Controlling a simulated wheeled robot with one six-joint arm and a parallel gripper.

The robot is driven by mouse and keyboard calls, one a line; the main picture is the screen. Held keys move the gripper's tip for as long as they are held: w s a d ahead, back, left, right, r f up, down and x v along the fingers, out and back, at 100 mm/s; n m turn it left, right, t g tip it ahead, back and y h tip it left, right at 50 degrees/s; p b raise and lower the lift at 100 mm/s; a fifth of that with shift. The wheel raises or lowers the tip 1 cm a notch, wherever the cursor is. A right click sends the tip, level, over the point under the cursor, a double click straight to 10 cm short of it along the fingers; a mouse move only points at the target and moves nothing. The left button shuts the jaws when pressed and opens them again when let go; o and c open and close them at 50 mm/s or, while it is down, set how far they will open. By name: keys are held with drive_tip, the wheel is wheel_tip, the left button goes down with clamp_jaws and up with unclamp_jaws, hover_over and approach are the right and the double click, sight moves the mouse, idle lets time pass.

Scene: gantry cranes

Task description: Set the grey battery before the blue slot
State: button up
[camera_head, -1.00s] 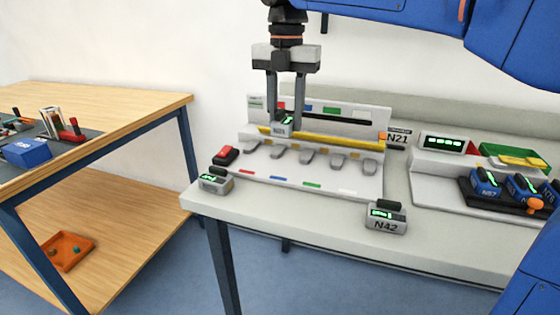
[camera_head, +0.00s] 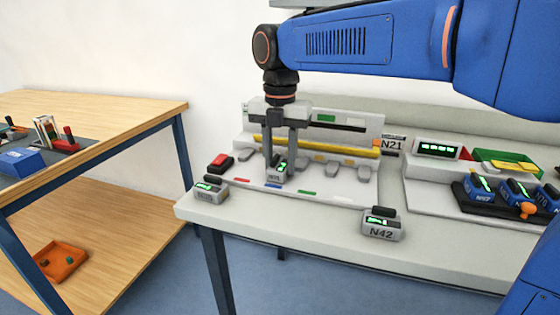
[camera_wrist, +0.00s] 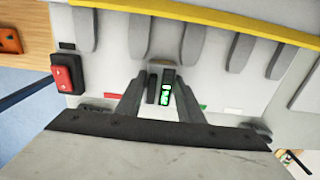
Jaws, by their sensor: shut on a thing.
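My gripper (camera_head: 279,176) is shut on a grey battery (camera_head: 277,177) with a green-lit display and a dark handle. It holds the battery upright at the front of the grey charging rack (camera_head: 352,188), by the blue mark (camera_head: 273,186) on the front edge. I cannot tell if the battery touches the surface. In the wrist view the battery (camera_wrist: 160,88) is between the fingers, between the red mark (camera_wrist: 112,95) and the green mark (camera_wrist: 202,106). The arm hides part of the rack's back panel.
Two other grey batteries stand on the table's front edge, one at the left corner (camera_head: 210,188) and N42 (camera_head: 382,223). A red switch (camera_head: 220,162) is at the rack's left. Blue batteries (camera_head: 480,187) sit in a black holder at right. A wooden bench (camera_head: 130,108) stands left.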

sight(280, 163)
drive_tip(key=shift+f, duration=0.1)
drive_tip(key=o, duration=1.2)
wheel_tip(280, 163, up, 12)
drive_tip(key=shift+r, duration=0.15)
